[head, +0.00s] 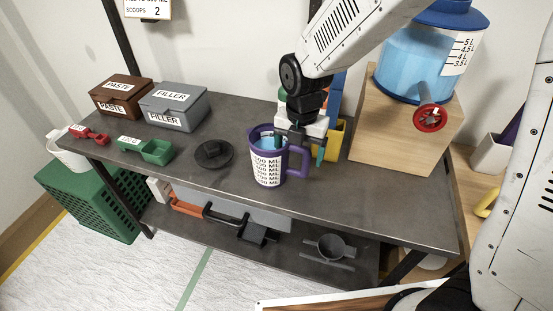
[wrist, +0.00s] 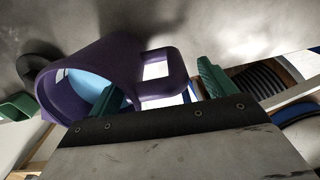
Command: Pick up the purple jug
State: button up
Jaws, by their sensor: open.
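The purple jug (head: 268,170) stands upright on the grey table, with a white measuring label on its front and light blue contents inside. Its handle (head: 298,160) points right. My gripper (head: 306,148) is over the jug's right side, its fingers pointing down. In the wrist view the purple jug (wrist: 120,68) shows its open mouth and handle. My open gripper (wrist: 160,92) has two green fingers: the left one is at the jug's mouth, the right one beyond the handle. The jug's wall and handle lie between them. I cannot tell whether either finger touches the jug.
A dark round lid (head: 213,154) lies left of the jug. Green (head: 150,150) and red (head: 88,134) scoops and paste (head: 122,92) and filler (head: 175,104) boxes stand farther left. A wooden block (head: 400,130) bearing a blue tank (head: 415,65) stands right. The table's front right is clear.

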jog(key=shift+f, duration=0.7)
jog(key=c, duration=1.6)
jog(key=shift+r, duration=0.1)
